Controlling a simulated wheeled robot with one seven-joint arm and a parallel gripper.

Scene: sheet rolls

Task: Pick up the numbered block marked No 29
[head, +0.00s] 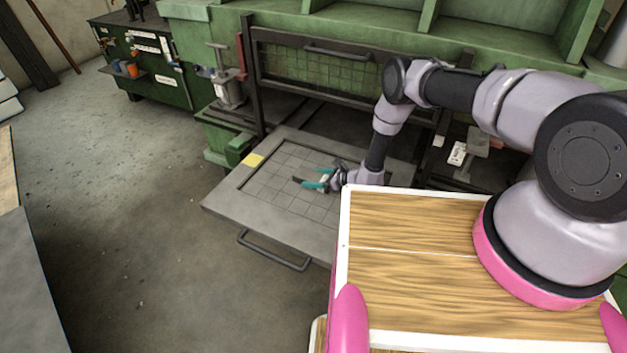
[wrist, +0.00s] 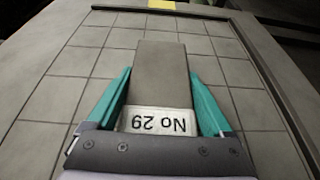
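The grey block marked No 29 (wrist: 160,85) lies lengthwise between my gripper's two teal fingers in the wrist view. Its white label (wrist: 158,121) faces up and reads upside down. My gripper (wrist: 160,75) has a finger against each long side of the block, with no clear gap at the tips, and appears shut on it. The block's far end extends past the fingertips. In the head view my gripper (head: 314,180) is low over the grid-lined tray (head: 228,208), and the dark end of the block (head: 298,180) shows beyond the fingers. I cannot tell whether the block touches the tray.
A green machine frame (head: 280,30) stands behind. A pedestal clamp (head: 224,80) stands back left.

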